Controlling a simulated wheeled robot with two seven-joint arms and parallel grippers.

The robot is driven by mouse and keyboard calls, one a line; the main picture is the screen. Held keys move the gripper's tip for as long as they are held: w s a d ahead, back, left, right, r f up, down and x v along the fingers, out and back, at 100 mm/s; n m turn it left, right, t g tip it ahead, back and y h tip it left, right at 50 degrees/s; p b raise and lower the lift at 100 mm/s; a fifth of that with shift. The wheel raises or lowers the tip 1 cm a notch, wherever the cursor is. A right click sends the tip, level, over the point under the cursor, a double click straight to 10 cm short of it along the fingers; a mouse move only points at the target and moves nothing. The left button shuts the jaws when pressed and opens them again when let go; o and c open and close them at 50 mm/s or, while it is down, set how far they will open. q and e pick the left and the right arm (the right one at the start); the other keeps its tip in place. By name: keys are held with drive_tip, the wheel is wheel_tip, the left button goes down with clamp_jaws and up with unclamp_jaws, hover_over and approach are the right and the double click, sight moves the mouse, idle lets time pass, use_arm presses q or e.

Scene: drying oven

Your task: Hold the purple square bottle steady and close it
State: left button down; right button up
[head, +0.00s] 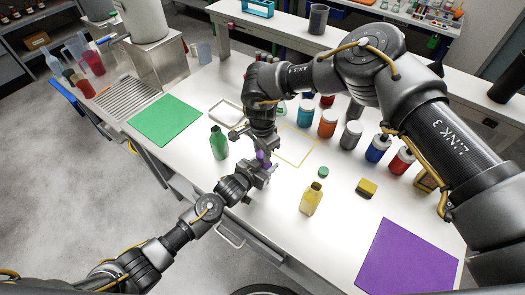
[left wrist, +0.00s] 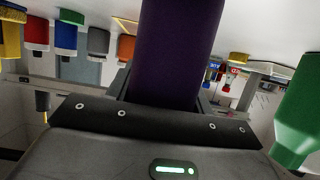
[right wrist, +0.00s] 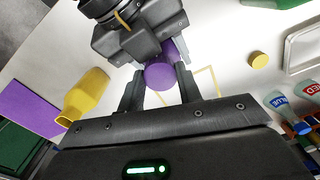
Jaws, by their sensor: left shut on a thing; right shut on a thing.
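The purple bottle (head: 266,164) is mostly hidden between my two grippers in the head view. In the left wrist view it rises as a dark purple column (left wrist: 178,50) between the fingers of my left gripper (head: 262,178), which is shut on it; its top is out of that view. My right gripper (head: 258,152) is above the left one. In the right wrist view its fingers are shut on a round purple cap (right wrist: 160,77), in line with the bottle's purple body behind it. I cannot tell whether the cap is fully seated.
A green bottle (head: 219,143) stands left of the grippers, a yellow bottle (head: 311,200) to the right. A green cap (head: 323,172) and a yellow cap (right wrist: 259,60) lie on the table. Several jars stand behind. A purple mat (head: 408,260) and green mat (head: 165,121) lie flat.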

drive_tip(key=o, duration=1.1)
drive_tip(key=shift+r, duration=0.15)
drive_tip(key=shift+r, duration=2.15)
drive_tip(key=shift+c, duration=0.4)
